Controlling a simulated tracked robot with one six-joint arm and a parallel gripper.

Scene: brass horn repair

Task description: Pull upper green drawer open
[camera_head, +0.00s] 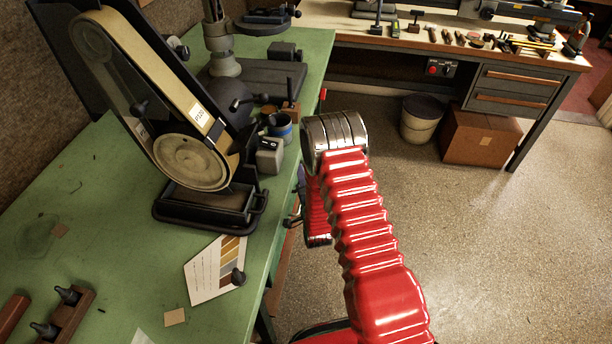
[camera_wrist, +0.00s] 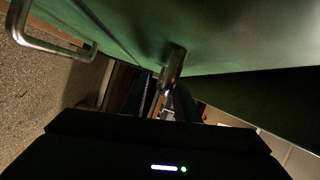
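In the wrist view a green drawer front (camera_wrist: 225,30) fills the top, in dim light. A metal bar handle (camera_wrist: 172,64) stands out from it near the middle. A second metal handle (camera_wrist: 52,45) is at the upper left, beyond a dark seam. I cannot tell from this angle which handle is the upper one. My gripper's dark fingers (camera_wrist: 162,100) point at the middle handle, right at its end. Shadow hides whether they touch or close on it. In the head view my gripper (camera_head: 293,215) is partly hidden behind my red arm, beside the green bench; the drawer fronts are hidden.
The green bench (camera_head: 110,260) carries a belt sander (camera_head: 190,160), a blue cup (camera_head: 281,128) and a colour card (camera_head: 213,268). A second bench (camera_head: 430,55) stands behind, with a bin (camera_head: 421,122) and a brown box (camera_head: 480,137) below. The floor (camera_head: 500,250) at right is clear.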

